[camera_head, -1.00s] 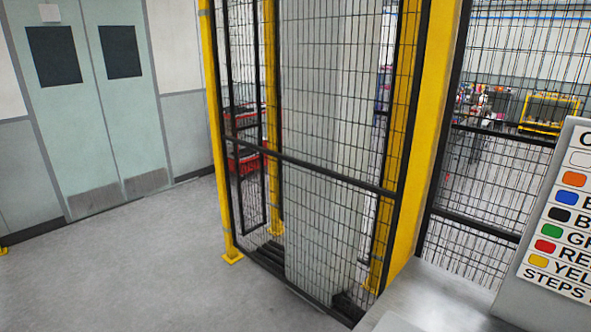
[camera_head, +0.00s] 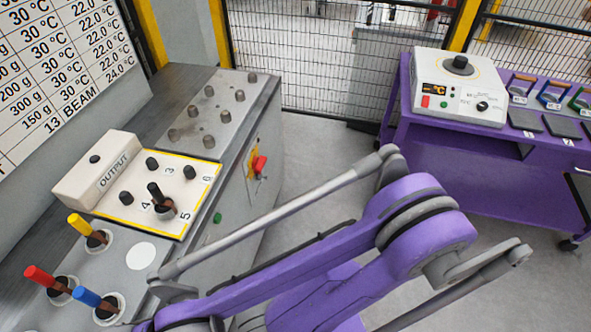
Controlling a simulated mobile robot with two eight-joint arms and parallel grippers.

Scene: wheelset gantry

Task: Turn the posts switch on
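A red rotary switch (camera_head: 259,164) on a yellow plate is mounted on the side face of the grey metal cabinet (camera_head: 262,120). No label reading "posts" is legible, so I cannot confirm that it is the posts switch. A small green button or lamp (camera_head: 217,217) sits lower on the same face. Several short metal posts (camera_head: 209,115) stand on the cabinet top. My purple arm with grey rods crosses the lower middle, in front of part of the cabinet. Neither gripper shows in the head view.
A white OUTPUT box (camera_head: 100,172) and a numbered panel (camera_head: 190,212) with dark pegs lie on the cabinet top. Red, yellow and blue handled pieces (camera_head: 88,297) stand at its near end. A purple bench (camera_head: 455,160) carries a white heater-like device (camera_head: 460,90). Mesh fence closes the back.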

